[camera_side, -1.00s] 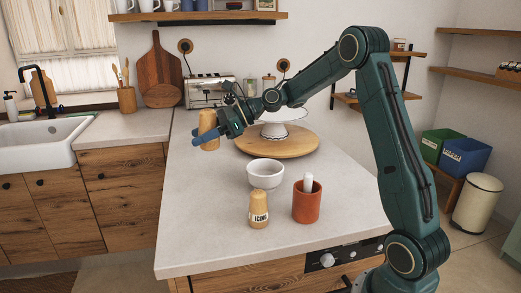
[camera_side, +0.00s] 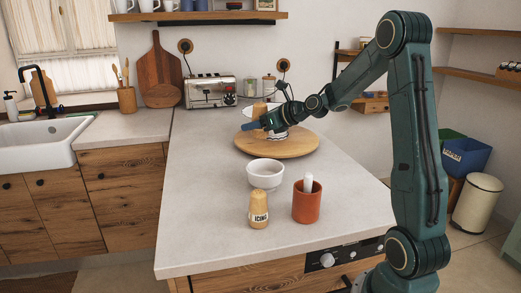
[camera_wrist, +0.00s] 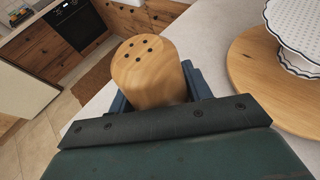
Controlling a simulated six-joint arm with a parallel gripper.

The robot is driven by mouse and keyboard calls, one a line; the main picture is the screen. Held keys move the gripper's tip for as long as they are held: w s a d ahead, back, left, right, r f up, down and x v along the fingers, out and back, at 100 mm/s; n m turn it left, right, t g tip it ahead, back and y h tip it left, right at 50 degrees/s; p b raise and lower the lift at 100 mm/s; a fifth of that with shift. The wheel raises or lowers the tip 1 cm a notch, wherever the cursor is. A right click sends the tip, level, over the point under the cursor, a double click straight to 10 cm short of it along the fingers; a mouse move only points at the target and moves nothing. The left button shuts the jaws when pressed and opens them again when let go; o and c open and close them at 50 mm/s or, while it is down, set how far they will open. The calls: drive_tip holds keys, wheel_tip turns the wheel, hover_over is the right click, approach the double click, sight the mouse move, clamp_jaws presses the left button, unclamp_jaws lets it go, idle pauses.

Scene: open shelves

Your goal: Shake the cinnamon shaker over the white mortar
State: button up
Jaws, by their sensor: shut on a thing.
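My gripper (camera_side: 262,124) is shut on a light wooden shaker (camera_side: 260,109), held in the air around the left part of the round wooden board in the side view. The shaker looks upright. In the wrist view the shaker (camera_wrist: 150,72) shows several dark holes in its top, between my dark blue fingers. Its label is hidden, so I cannot read whether it is cinnamon. The white mortar (camera_side: 265,175), a bowl-like vessel, stands on the counter nearer the side camera, apart from my gripper. A similar shaker marked ICING (camera_side: 259,210) stands upright in front of it.
A red-orange cup (camera_side: 306,204) with a white rod in it stands right of the icing shaker. The round wooden board (camera_side: 295,147) carries a white stand, partly hidden by my gripper. A toaster (camera_side: 211,92) is at the back. The counter's left part is clear.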

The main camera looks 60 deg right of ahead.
drive_tip(key=shift+s+d+m+h, duration=0.4)
drive_tip(key=shift+s+d, duration=0.1)
drive_tip(key=shift+d, duration=0.3)
drive_tip(key=shift+a, duration=0.1)
